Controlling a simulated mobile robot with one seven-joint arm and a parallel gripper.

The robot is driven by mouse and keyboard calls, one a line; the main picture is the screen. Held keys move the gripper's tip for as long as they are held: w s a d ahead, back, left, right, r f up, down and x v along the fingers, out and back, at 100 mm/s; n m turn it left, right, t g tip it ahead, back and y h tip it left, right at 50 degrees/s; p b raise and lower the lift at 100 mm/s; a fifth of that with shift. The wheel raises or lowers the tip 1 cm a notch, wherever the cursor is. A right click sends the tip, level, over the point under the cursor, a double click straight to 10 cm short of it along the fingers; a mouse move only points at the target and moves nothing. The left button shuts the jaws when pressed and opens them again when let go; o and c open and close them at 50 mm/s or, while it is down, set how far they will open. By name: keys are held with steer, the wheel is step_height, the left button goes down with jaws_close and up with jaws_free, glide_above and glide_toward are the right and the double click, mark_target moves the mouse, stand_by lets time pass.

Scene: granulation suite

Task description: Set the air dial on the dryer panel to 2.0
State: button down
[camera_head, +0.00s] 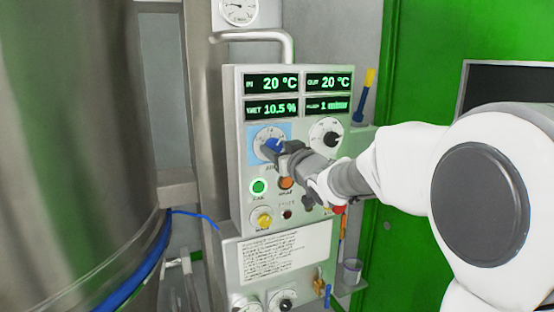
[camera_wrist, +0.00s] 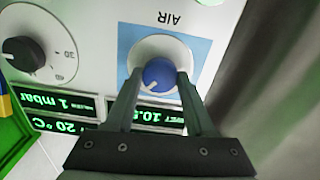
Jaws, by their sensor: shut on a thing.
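The dryer panel (camera_head: 238,170) is a pale upright box with green displays. The air dial (camera_wrist: 159,76) is a blue knob on a white disc in a light blue square, marked AIR in the wrist view, where the picture is upside down. In the head view the blue knob (camera_head: 270,146) is at the panel's upper left. My gripper (camera_wrist: 158,84) is shut on this knob, with one finger on each side. A white mark shows on the knob, but the scale figures around it are too small or hidden to read.
A black dial (camera_head: 331,139) sits right of the air dial. Below are a lit green button (camera_head: 259,186), an orange button (camera_head: 287,183) and a yellow knob (camera_head: 264,220). A large steel vessel (camera_head: 75,150) stands left, close to the panel. A pipe handle (camera_head: 262,36) arches above.

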steer(key=n+b, duration=0.3)
steer(key=shift+f+n, duration=0.2)
steer(key=shift+n, duration=0.1)
steer(key=shift+r+n+b, duration=0.15)
steer(key=shift+n+b, duration=1.05)
steer(key=shift+n, duration=0.8)
steer(key=shift+c, duration=1.3)
jaws_free()
steer(key=p+v, duration=0.1)
steer(key=v, duration=1.6)
steer(key=shift+s, duration=0.2)
